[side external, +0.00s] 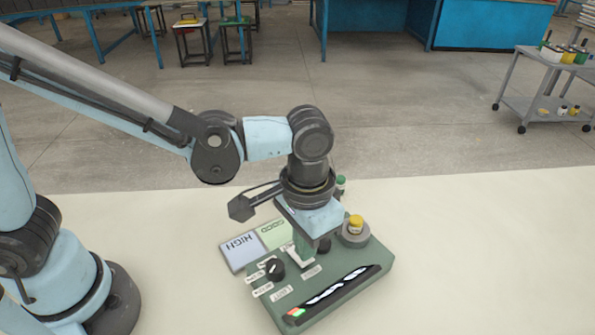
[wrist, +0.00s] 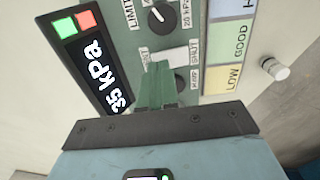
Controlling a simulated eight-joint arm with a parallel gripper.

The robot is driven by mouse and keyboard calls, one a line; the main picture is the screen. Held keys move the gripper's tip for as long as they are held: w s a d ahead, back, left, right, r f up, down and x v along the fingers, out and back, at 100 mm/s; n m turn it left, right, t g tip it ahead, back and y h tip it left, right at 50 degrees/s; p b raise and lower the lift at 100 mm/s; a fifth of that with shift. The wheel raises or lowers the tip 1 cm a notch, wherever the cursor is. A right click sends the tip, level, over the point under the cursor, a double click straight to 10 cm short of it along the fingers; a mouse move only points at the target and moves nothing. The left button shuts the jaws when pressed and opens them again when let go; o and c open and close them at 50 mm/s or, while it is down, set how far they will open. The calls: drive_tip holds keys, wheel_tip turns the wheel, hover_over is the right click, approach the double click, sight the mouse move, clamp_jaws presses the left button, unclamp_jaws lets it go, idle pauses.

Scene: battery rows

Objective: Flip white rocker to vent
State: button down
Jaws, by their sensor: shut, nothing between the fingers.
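The green control box (side external: 340,290) stands on the pale table under my arm; it also shows in the wrist view (wrist: 220,12). The white rocker (wrist: 174,58) sits on its face between two black knobs, partly hidden behind my fingers. Its tilt cannot be made out. A label reading SHUT (wrist: 195,54) lies beside it; I cannot read a vent label. My gripper (wrist: 158,66) is shut and empty, its green fingertips at the rocker's edge; I cannot tell whether they touch. In the side view my gripper (side external: 304,252) points down over the box, covering part of it.
The display (wrist: 100,75) reads 35 kPa, with red and green squares at its end. A black limit knob (wrist: 162,18) and another black knob (wrist: 181,82) flank the rocker. A HIGH/GOOD/LOW strip (wrist: 228,45) lies alongside. A yellow button (side external: 356,221) stands at the box's far corner.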

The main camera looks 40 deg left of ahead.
drive_tip(key=shift+f, duration=0.85)
idle(0.3)
drive_tip(key=shift+r, duration=3.55)
drive_tip(key=a+r+n+t, duration=0.1)
drive_tip(key=a+n+t, duration=0.2)
drive_tip(key=a, duration=1.8)
drive_tip(key=t, duration=0.4)
drive_tip(key=shift+w+a+r, duration=0.15)
drive_tip(key=shift+w+r, duration=0.05)
